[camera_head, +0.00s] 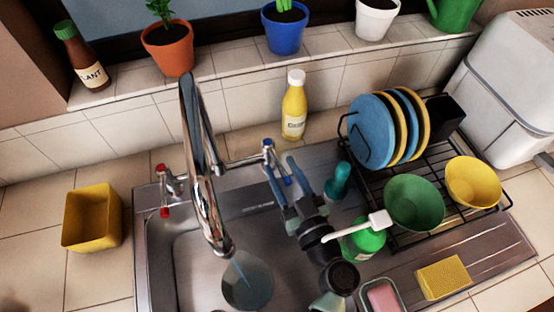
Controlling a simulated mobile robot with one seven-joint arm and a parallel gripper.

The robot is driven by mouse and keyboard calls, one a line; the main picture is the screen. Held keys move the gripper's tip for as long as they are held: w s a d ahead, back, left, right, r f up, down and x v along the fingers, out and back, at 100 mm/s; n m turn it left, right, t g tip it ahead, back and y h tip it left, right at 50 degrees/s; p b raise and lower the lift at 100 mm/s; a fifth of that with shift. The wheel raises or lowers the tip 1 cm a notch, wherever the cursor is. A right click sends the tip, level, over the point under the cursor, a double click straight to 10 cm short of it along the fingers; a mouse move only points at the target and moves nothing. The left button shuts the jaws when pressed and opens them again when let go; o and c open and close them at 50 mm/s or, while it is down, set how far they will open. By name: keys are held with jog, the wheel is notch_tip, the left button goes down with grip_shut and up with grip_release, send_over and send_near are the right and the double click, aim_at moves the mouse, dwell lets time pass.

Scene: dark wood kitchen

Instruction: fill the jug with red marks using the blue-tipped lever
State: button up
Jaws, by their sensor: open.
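The chrome tap (200,165) arches over the sink. Its blue-tipped lever (287,181) is on the right, and a red-tipped lever (164,211) is on the left. My gripper (280,165) is open, its two bluish fingers reaching up on either side of the blue-tipped lever; contact cannot be told. A round, see-through vessel (247,291), seemingly the jug, stands in the sink under the spout. No red marks can be made out on it.
Right of my arm stand a green soap bottle (364,243) with a white pump and a teal bottle (337,183). A dish rack (455,211) holds plates and bowls. A yellow bottle (294,108) stands behind the tap. A yellow tub (92,218) is at left.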

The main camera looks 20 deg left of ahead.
jog(key=b+v, duration=0.2)
jog(key=v, duration=0.7)
jog(key=shift+d, duration=0.15)
jog(key=shift+s, duration=0.1)
